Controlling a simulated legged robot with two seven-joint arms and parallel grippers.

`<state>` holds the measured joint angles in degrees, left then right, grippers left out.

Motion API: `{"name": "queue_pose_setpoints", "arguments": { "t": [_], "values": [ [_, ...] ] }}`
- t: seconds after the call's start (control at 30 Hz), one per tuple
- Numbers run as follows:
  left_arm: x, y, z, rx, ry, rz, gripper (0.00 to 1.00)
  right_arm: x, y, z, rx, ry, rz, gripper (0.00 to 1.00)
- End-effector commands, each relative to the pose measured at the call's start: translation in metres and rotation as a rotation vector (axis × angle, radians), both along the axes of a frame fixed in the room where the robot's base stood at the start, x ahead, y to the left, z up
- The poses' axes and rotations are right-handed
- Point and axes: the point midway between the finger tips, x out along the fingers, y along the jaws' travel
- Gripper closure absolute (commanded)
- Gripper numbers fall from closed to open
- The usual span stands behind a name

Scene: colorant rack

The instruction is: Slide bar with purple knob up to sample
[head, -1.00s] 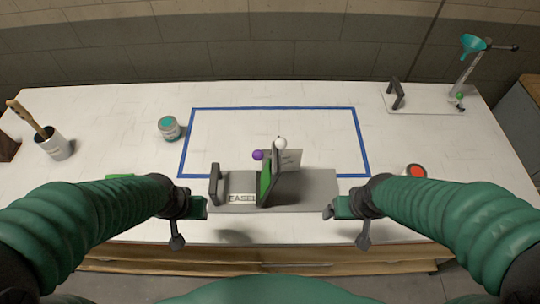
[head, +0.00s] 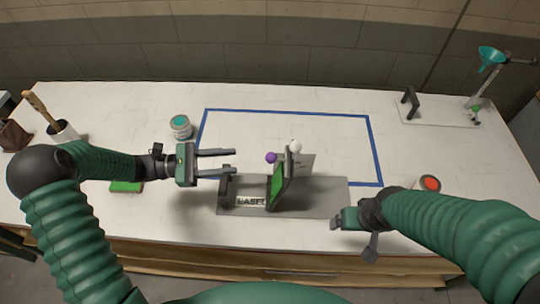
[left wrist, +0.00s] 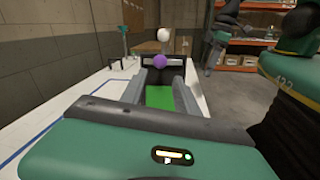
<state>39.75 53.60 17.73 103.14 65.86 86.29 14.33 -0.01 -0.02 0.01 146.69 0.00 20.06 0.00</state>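The purple knob (head: 271,157) stands on the easel's upright part, left of a white knob (head: 295,147). The easel (head: 320,197) is a grey base with a dark handle (head: 225,188) at its left end and a green sample panel (head: 277,187). My left gripper (head: 234,162) is open and empty, its fingers pointing right toward the purple knob, left of it and apart. In the left wrist view the purple knob (left wrist: 160,61) shows between the fingers, with the green panel (left wrist: 160,98) below. My right gripper (head: 340,219) is at the easel's front right; its fingers are hard to make out.
A blue tape rectangle (head: 290,112) marks the table behind the easel. A teal-topped jar (head: 180,127) and a brush cup (head: 62,133) stand at left. A red-topped can (head: 430,184) is at right. A funnel stand (head: 486,80) is at the back right.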

Motion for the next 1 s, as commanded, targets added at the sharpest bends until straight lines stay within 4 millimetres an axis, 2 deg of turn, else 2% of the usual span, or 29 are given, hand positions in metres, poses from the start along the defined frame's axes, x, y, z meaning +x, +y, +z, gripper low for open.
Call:
{"name": "queue_pose_setpoints", "arguments": {
  "t": [0.03,0.3,0.43,0.6,0.83,1.0],
  "values": [
    [0.001,-0.014,0.003,-0.002,0.003,-0.007,0.63,0.000,0.000,0.006,0.000,0.000,0.000,0.14],
    [0.011,-0.081,0.003,-0.001,0.001,-0.005,0.63,0.000,0.000,0.019,0.000,0.000,0.000,0.14],
    [0.014,-0.104,0.001,0.001,0.000,-0.003,0.63,0.000,0.000,0.023,0.000,0.000,0.000,0.14],
    [0.017,-0.116,0.000,0.001,0.000,-0.002,0.63,0.000,0.000,0.025,0.000,0.000,0.000,0.14],
    [0.017,-0.117,0.000,0.001,-0.001,-0.001,0.63,0.000,0.000,0.024,0.000,0.000,0.000,0.14],
    [0.017,-0.117,0.000,0.001,-0.001,-0.001,0.85,0.000,0.000,0.024,0.000,0.000,0.000,0.14]
  ]
}}
